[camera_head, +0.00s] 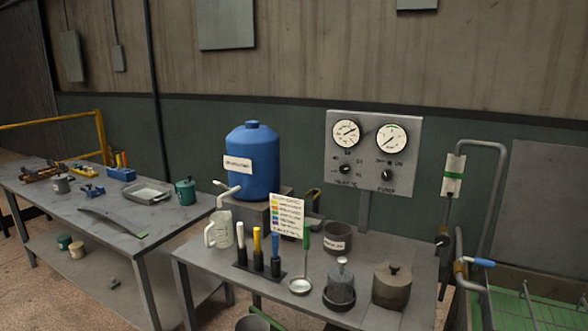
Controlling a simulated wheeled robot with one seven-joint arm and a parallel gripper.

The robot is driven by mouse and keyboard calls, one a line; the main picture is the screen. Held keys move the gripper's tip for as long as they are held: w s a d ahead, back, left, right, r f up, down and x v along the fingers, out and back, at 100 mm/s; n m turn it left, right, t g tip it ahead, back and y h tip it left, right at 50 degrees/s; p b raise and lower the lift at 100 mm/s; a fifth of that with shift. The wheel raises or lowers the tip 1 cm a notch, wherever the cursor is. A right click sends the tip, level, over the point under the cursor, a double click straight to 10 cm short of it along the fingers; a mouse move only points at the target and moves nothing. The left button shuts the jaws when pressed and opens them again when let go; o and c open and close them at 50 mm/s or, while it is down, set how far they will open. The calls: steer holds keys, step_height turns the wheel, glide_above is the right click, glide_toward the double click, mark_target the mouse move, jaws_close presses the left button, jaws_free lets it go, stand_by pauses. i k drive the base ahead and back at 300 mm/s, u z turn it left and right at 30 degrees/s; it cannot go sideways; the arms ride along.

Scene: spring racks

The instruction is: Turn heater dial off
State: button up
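A grey control panel (367,186) stands on a post behind the right-hand workbench. It carries two round white gauges side by side. Below the left gauge (346,134) is a black dial (345,169) with small numbers around it; the label under it is too small to read surely. Below the right gauge (391,140) is another black knob (387,175), with marks that look like OFF and ON above it and PUMP below. I cannot tell the exact pointing of either knob. My gripper is not in view.
The right workbench (350,319) holds a measuring jug (221,231), a stand of coloured-handled tools (258,254), a ladle (301,286) and several pots. A blue tank (252,165) stands behind. Bent pipes (497,195) rise right of the panel. The panel's front looks unobstructed.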

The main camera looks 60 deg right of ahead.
mark_target(344, 168)
steer(key=u, duration=0.05)
steer(key=i, duration=0.85)
steer(key=z, duration=0.9)
steer(key=i, duration=0.7)
steer(key=z, duration=0.85)
